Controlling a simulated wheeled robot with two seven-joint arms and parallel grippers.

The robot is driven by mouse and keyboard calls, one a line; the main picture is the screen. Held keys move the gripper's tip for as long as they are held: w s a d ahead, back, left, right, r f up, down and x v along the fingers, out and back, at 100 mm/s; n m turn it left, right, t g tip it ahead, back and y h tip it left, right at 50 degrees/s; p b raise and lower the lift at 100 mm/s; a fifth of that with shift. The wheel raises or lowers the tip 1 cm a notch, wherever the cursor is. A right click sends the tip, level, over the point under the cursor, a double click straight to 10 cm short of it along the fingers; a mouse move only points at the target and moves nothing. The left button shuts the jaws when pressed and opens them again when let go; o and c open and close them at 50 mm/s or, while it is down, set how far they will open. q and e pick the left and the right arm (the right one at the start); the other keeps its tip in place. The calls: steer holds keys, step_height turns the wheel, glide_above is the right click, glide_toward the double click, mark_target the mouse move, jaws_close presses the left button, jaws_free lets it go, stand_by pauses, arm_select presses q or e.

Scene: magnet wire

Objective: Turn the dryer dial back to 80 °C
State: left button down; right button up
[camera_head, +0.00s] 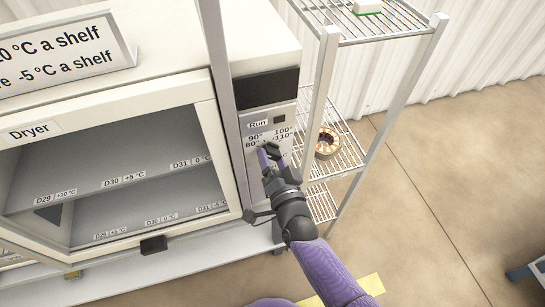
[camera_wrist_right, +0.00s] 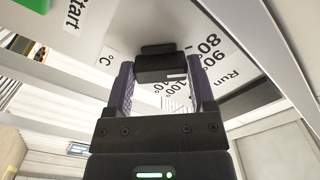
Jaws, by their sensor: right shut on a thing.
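The dryer (camera_head: 120,158) stands at the left, with its control panel (camera_head: 262,124) on the right side of its front. The panel carries a Run label and temperature marks 80°, 90°, 100° and 110°. My right gripper (camera_head: 268,152) is at the panel, just below these marks. In the right wrist view, the black dial (camera_wrist_right: 165,67) sits between the two purple fingers, and the gripper is shut on it. A small white mark shows on the dial; I cannot tell for certain which number it points to. My left gripper is out of view.
A wire rack (camera_head: 345,150) stands close to the panel's right and holds an orange-and-white ring-shaped roll (camera_head: 327,143). The dryer's shelves (camera_head: 110,190) carry labels, and a black handle (camera_head: 153,245) is on its door. A sign (camera_head: 65,52) stands on top. Open floor lies right.

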steer(key=shift+f+n, duration=0.1)
steer(key=shift+n, duration=1.4)
steer(key=o, duration=1.2)
steer(key=shift+s+d+p, duration=0.1)
steer(key=shift+p, duration=0.2)
steer(key=p+v, duration=0.2)
steer(key=v, duration=0.7)
steer(key=shift+s, duration=0.35)
steer(key=shift+d, duration=0.1)
